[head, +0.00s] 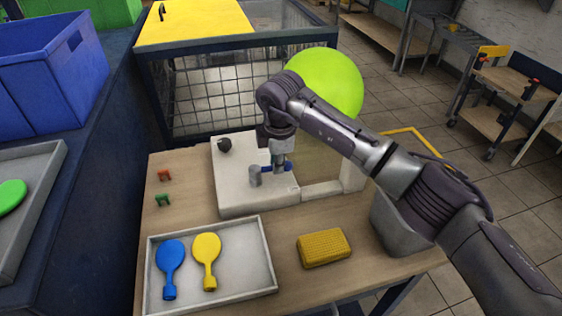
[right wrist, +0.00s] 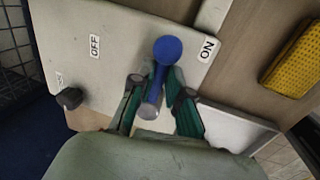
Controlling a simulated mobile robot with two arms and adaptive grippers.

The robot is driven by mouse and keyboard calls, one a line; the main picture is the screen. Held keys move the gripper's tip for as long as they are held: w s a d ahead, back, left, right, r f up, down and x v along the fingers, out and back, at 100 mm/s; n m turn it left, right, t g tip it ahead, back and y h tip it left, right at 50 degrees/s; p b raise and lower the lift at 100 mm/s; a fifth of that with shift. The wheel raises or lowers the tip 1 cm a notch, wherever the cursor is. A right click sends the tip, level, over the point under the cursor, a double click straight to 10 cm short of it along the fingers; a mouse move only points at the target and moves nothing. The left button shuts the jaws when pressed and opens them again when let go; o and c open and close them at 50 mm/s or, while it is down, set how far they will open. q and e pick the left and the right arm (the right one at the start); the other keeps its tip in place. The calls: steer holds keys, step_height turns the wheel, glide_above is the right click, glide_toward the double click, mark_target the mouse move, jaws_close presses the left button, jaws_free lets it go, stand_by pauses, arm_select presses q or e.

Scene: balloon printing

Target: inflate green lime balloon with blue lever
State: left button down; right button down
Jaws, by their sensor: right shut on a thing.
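The green lime balloon (head: 335,82) is large and round in the head view, behind my right arm, which hides part of it. It appears to sit above the white post at the right end of the machine (head: 232,182). My right gripper (head: 279,164) is over the machine and shut on the blue lever (head: 292,165). In the right wrist view the lever (right wrist: 167,50) has a round blue knob and lies between the fingers of the gripper (right wrist: 155,85), with its knob towards the ON label (right wrist: 208,48). The OFF label (right wrist: 95,46) is to the left.
A black knob (head: 224,145) is on the machine's left. A grey tray (head: 225,290) holds a blue (head: 170,262) and a yellow balloon (head: 207,255). A yellow sponge-like block (head: 324,248) lies right of it. Red (head: 164,175) and green clips (head: 162,200) lie left. A wire cage (head: 205,95) stands behind.

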steer(key=c, duration=1.1)
jaws_free()
steer(key=shift+c, duration=0.2)
steer(key=shift+r, duration=0.1)
step_height(320, 180, up, 12)
steer(key=s, duration=0.2)
steer(key=shift+d, duration=0.4)
steer(key=shift+s+f, duration=0.1)
steer(key=shift+f, duration=0.1)
